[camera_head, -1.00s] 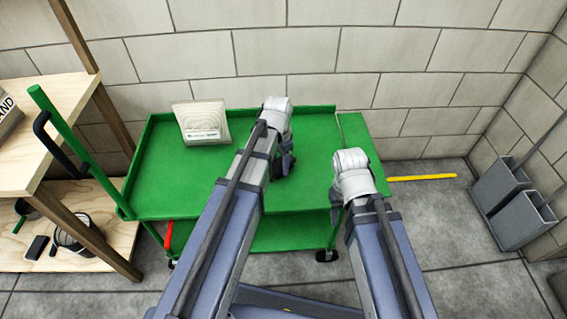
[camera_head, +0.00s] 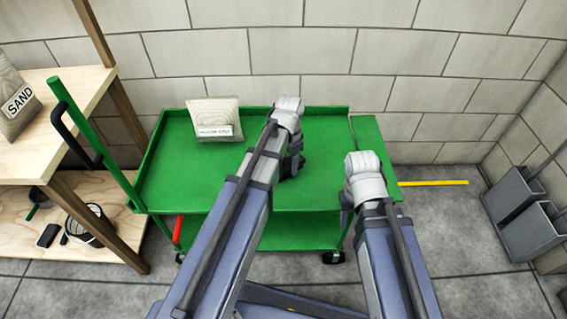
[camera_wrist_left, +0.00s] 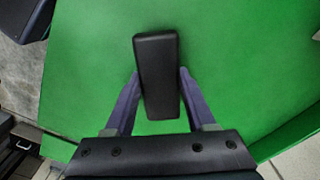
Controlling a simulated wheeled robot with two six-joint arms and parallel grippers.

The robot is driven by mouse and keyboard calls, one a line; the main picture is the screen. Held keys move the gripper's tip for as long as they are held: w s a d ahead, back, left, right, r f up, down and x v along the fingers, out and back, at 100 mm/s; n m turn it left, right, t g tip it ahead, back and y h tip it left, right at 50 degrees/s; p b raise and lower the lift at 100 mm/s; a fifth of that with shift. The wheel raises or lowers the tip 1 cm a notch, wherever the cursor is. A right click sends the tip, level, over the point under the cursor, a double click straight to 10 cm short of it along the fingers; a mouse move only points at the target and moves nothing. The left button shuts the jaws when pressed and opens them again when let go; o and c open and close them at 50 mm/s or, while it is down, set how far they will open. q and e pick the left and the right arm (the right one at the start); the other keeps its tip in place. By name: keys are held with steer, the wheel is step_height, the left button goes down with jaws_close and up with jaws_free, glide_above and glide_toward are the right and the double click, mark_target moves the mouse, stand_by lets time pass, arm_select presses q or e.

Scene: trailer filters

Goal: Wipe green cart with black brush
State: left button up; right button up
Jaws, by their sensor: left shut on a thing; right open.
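The green cart (camera_head: 205,172) stands against the block wall, with a raised rim and a lower shelf. My left gripper (camera_head: 291,168) is over the right half of its top tray. In the left wrist view my left gripper (camera_wrist_left: 155,100) is shut on the black brush (camera_wrist_left: 157,75), a dark block between its two fingers, over the green surface. I cannot tell if the brush touches the tray. In the head view the brush is mostly hidden by the gripper. My right gripper (camera_head: 350,212) is open and empty at the cart's front right edge; its fingers are mostly hidden.
A pale bag (camera_head: 213,120) sits at the tray's back left. A wooden shelf (camera_head: 70,105) with a SAND bag (camera_head: 18,102) stands at the left. Grey bins (camera_head: 520,215) stand at the right. A yellow strip (camera_head: 432,183) lies on the floor.

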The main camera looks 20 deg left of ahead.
arm_select(q)
steer(key=shift+w+d, duration=0.2)
steer(key=shift+d, duration=0.3)
steer(key=shift+w+d, duration=0.15)
steer(key=shift+d, duration=0.35)
step_height(320, 180, up, 6)
steer(key=p, duration=0.6)
steer(key=shift+r, duration=0.1)
steer(key=shift+r+p, duration=1.45)
steer(key=shift+p, duration=0.1)
steer(key=shift+r, duration=0.1)
